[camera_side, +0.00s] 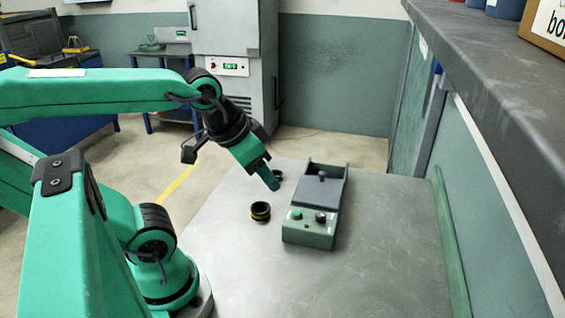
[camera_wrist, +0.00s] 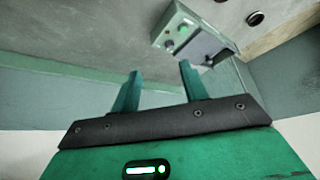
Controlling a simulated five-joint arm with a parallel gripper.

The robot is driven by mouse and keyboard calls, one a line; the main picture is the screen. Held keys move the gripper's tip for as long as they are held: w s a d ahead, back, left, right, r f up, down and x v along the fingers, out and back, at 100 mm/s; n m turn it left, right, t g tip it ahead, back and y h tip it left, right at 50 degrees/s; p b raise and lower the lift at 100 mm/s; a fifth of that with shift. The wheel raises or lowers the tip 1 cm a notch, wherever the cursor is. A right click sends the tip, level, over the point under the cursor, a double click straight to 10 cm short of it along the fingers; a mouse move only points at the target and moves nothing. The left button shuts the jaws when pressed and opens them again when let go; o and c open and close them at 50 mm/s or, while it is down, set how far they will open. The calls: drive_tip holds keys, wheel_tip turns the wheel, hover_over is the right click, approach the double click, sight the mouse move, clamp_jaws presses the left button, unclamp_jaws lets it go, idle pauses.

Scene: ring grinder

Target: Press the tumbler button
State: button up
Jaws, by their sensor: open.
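The tumbler is a grey-green box (camera_side: 309,235) on the metal table, with an open tray at its far end. It also shows in the upper part of the wrist view (camera_wrist: 160,31). Its near top panel carries a raised green button (camera_side: 297,214) and a dark round button (camera_side: 320,217). In the wrist view a green button (camera_wrist: 184,30) and a dark one (camera_wrist: 168,43) show beyond my fingertips. My gripper (camera_side: 273,184) is above the table, left of the tray and apart from the box. In the wrist view my gripper (camera_wrist: 160,70) is open and empty.
A dark knob (camera_side: 322,174) stands at the tray. The table right of the box is clear.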

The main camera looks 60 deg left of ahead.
clamp_jaws()
idle(1.5)
